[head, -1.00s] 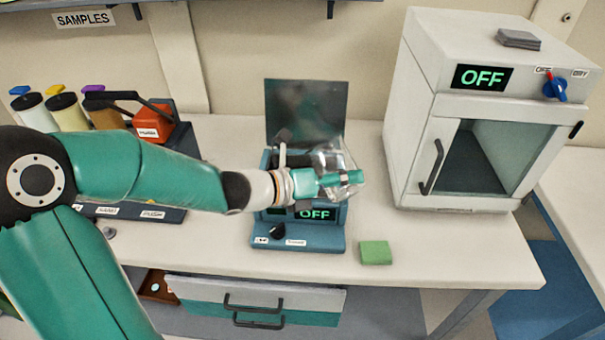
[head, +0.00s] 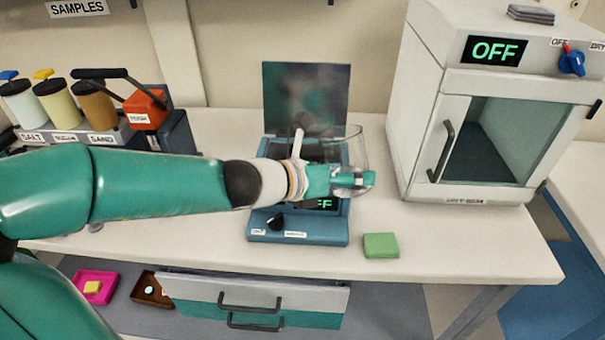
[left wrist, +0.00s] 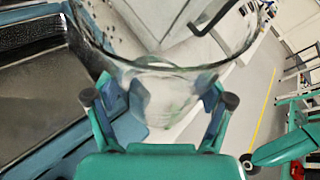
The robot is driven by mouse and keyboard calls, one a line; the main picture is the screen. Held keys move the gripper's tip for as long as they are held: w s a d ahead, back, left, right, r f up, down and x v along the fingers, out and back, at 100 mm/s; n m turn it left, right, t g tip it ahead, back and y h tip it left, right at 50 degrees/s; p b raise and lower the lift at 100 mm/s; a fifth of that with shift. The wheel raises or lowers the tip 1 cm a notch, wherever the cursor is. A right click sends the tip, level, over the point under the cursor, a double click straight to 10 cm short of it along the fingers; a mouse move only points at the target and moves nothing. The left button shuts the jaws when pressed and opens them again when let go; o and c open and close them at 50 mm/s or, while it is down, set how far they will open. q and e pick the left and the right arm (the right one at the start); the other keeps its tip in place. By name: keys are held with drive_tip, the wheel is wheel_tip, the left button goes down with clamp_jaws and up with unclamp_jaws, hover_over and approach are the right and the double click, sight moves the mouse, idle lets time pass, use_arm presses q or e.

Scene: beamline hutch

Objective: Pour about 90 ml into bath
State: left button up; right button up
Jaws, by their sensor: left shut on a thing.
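The bath (head: 330,236) is a blue bench unit with a dark panel (head: 305,95) standing up at its back. Its front display is partly hidden by my left gripper. My left gripper (head: 352,181) is shut on a clear glass vessel (head: 358,150), held over the right side of the bath. The glass looks close to upright in the head view. In the left wrist view the glass (left wrist: 165,95) sits between both fingers, with the dark bath interior (left wrist: 35,85) at left. I cannot tell how much liquid is in the glass. My right gripper is not in view.
A white oven (head: 420,110) reading OFF stands to the right. A green block (head: 381,246) lies in front of it on the bench. Several jars (head: 60,105) and an orange container (head: 146,108) stand at left.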

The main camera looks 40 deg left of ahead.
use_arm(q)
drive_tip(key=d+f+m+y+b, duration=0.1)
drive_tip(key=m+b, duration=0.1)
drive_tip(key=b, duration=0.3)
drive_tip(key=shift+s+f+y, duration=0.1)
drive_tip(key=shift+y, duration=0.2)
drive_tip(key=shift+d+m+y+b, duration=0.1)
drive_tip(key=shift+m+y+b, duration=0.2)
drive_tip(key=shift+m+b, duration=0.25)
idle(0.3)
